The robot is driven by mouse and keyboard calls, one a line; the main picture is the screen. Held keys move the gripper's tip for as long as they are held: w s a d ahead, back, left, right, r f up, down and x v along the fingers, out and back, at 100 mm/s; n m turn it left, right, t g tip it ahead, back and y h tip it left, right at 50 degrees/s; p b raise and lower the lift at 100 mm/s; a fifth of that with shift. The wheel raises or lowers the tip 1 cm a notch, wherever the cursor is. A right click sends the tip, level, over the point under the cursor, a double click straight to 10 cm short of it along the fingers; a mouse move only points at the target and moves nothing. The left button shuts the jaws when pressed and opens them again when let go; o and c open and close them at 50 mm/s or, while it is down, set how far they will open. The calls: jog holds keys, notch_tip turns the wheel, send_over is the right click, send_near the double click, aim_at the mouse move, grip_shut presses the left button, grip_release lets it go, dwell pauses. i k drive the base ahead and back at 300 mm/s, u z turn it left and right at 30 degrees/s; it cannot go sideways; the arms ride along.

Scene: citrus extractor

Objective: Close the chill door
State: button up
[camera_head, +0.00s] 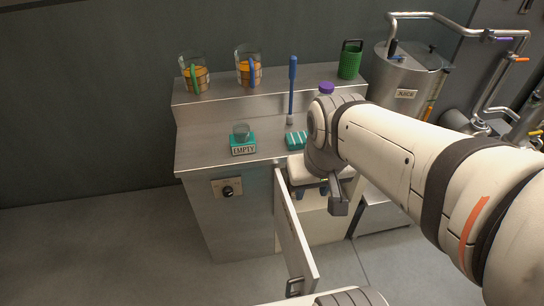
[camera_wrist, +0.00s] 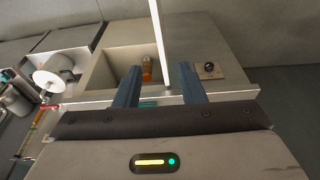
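The chill door (camera_head: 290,230) stands open, swung out from the front of the steel cabinet. Its dark handle (camera_head: 294,287) is near the low free end. In the wrist view the door (camera_wrist: 159,40) shows as a thin pale strip, nearly edge-on. My gripper (camera_head: 311,191) is in front of the cabinet, at the right of the door's hinged end. Its two blue fingers (camera_wrist: 160,68) are spread apart with nothing held. The door's strip appears between them in the picture; I cannot tell whether they touch it. The open compartment (camera_wrist: 112,62) holds an orange jar (camera_wrist: 147,70).
The cabinet's counter (camera_head: 205,150) bears a teal EMPTY holder (camera_head: 243,143) and a teal block (camera_head: 296,140). Cups stand on the shelf behind, with a green bin (camera_head: 350,60). A JUICE tank (camera_head: 405,80) is at the right. The floor left of the door is clear.

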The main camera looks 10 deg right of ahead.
aim_at(304, 277)
jog(key=u, duration=1.35)
jog(key=k, duration=1.65)
jog(key=z, duration=0.55)
jog(key=i, duration=1.05)
jog(key=z, duration=0.1)
